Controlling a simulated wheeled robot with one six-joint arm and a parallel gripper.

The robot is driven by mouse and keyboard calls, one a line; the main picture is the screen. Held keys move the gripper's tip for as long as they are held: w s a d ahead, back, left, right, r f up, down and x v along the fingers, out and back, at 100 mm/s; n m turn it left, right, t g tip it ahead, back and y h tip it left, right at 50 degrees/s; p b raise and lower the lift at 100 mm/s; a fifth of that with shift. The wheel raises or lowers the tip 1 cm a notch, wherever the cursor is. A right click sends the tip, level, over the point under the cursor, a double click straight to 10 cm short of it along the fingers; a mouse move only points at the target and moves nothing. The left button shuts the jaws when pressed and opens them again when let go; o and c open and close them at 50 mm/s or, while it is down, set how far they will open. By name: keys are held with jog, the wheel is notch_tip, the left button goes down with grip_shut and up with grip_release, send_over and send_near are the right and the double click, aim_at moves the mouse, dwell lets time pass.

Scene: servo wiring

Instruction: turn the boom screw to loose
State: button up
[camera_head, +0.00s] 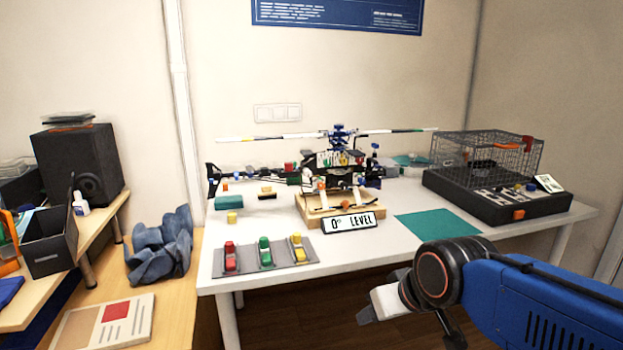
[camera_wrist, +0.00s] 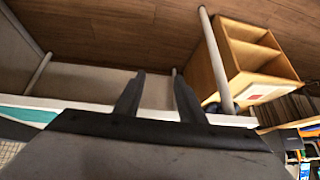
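A model helicopter (camera_head: 337,158) stands on a wooden stand (camera_head: 347,212) on the white table in the head view. Its tail boom reaches left to a dark tail end (camera_head: 212,180). Small coloured parts show along the boom and body, but I cannot tell which is the boom screw or how it is set. My gripper (camera_wrist: 158,74) is open and empty in the wrist view, its two dark fingers apart. It is away from the helicopter, near the table's front edge. My blue arm comes in from the lower right of the head view.
A "0° LEVEL" sign (camera_head: 352,222) stands before the helicopter. A grey tray (camera_head: 280,268) holds red, green and yellow parts at front left. A teal mat (camera_head: 438,224) lies right of the stand. A wire cage (camera_head: 487,152) on a black base stands at right.

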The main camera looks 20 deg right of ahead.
jog(key=w+a+r+t+y, duration=0.1)
jog(key=w+a+r+t, duration=0.25)
jog(key=w, duration=0.35)
jog(key=w+a+r+t+y, duration=0.1)
jog(key=w+a+r+t, duration=0.1)
jog(key=w+r+t, duration=0.3)
jog(key=m+t+h, duration=0.3)
send_near(308, 174)
jog(key=w, duration=0.7)
jog(key=shift+w, duration=0.3)
grip_shut()
